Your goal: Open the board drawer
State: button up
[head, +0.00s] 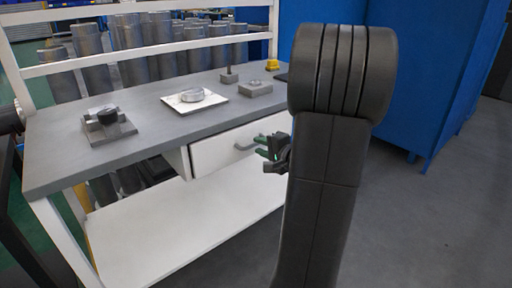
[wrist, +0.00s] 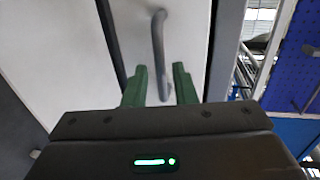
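The drawer (head: 215,153) has a plain white front and hangs under the grey bench top. Its grey bar handle (head: 246,143) is on the front, and the handle (wrist: 158,45) also shows in the wrist view. I cannot tell for certain whether the drawer is fully shut. My gripper (head: 268,148) has green fingers and is just in front of the drawer, by the handle. In the wrist view my gripper (wrist: 160,85) is open, with the handle's near end between the two fingers. No clear contact shows. My arm hides the right part of the drawer.
The bench top (head: 150,110) carries a grey fixture (head: 108,125), a white plate with a round metal part (head: 194,95), and a small grey block (head: 256,89). A white lower shelf (head: 170,225) lies below the drawer. A blue cabinet (head: 425,80) stands at right; floor in front is clear.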

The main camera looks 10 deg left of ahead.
jog(key=shift+x, duration=1.5)
jog(key=shift+c, duration=0.5)
grip_shut()
jog(key=shift+s+d, duration=0.1)
jog(key=f+b+v, duration=0.2)
jog(key=v, duration=0.9)
jog(key=f+b+v, duration=0.2)
jog(key=b+v, duration=0.1)
jog(key=v, duration=0.9)
jog(key=shift+s+d+f, duration=0.2)
jog(key=shift+s+d, duration=0.2)
jog(key=shift+d, duration=0.2)
jog(key=shift+o, duration=0.5)
grip_release()
